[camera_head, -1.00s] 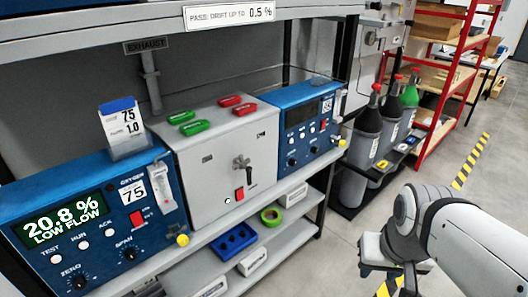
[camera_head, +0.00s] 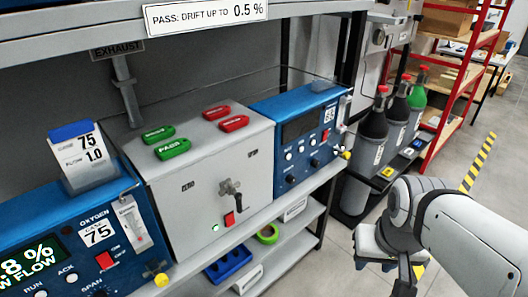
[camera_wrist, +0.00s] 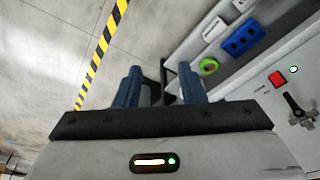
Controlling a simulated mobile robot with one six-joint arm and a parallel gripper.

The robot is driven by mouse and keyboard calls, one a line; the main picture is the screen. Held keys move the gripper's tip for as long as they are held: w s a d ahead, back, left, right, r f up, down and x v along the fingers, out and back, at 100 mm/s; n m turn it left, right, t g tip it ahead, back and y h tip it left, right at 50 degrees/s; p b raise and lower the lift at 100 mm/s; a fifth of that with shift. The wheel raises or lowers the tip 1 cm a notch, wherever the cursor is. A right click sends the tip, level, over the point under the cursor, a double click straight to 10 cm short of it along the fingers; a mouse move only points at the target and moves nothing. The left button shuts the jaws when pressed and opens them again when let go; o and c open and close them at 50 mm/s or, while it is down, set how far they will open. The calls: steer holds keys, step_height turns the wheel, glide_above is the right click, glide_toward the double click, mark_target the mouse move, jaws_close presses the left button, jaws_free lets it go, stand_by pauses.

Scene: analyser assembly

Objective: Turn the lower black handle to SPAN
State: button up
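A small dark valve handle with a metallic hub (camera_head: 230,187) is on the front of the grey box (camera_head: 180,207), above a red switch (camera_head: 229,220). The dark lever also shows at the right edge of the wrist view (camera_wrist: 295,106). I cannot make out separate upper and lower handles, or a SPAN mark beside them. My gripper (camera_wrist: 160,85) has its two blue-grey fingers apart with nothing between them. In the head view it is at the lower right, over the aisle, well clear of the box. Its fingertips are hard to see there.
The blue oxygen analyser (camera_head: 72,235) stands left of the box and another blue analyser (camera_head: 300,128) right of it. A shelf below holds a blue block (camera_head: 229,262) and a green tape ring (camera_head: 268,234). Gas bottles (camera_head: 373,130) stand at the right. The aisle floor is open.

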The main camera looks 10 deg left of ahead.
mark_target(240, 206)
steer(key=w+a+f+n+t+y+b, duration=0.1)
steer(key=w+a+f+n+t+b, duration=0.1)
steer(key=w+a+f+t+b, duration=0.4)
steer(key=w+a+f+n+t+y+b, duration=0.1)
steer(key=w+a+f+t+b, duration=0.1)
steer(key=w+b, duration=0.7)
steer(key=a+n+y+b, duration=0.2)
steer(key=a+y, duration=0.2)
steer(key=a, duration=0.2)
steer(key=a+f+n+y+b, duration=0.1)
steer(key=a+n+y+b, duration=0.1)
steer(key=a, duration=0.4)
steer(key=a+n+t+y+b, duration=0.1)
steer(key=a+n+y+b, duration=0.2)
steer(key=a+y, duration=0.3)
steer(key=shift+w+a+f+b, duration=0.2)
steer(key=shift+f+b, duration=0.1)
steer(key=shift+b, duration=0.35)
steer(key=b+x, duration=0.1)
steer(key=x, duration=0.5)
steer(key=shift+w+a+r, duration=0.1)
steer(key=shift+w+a, duration=0.05)
steer(key=shift+a, duration=0.2)
steer(key=shift+w+a, duration=0.3)
steer(key=shift+c, duration=0.3)
jaws_close()
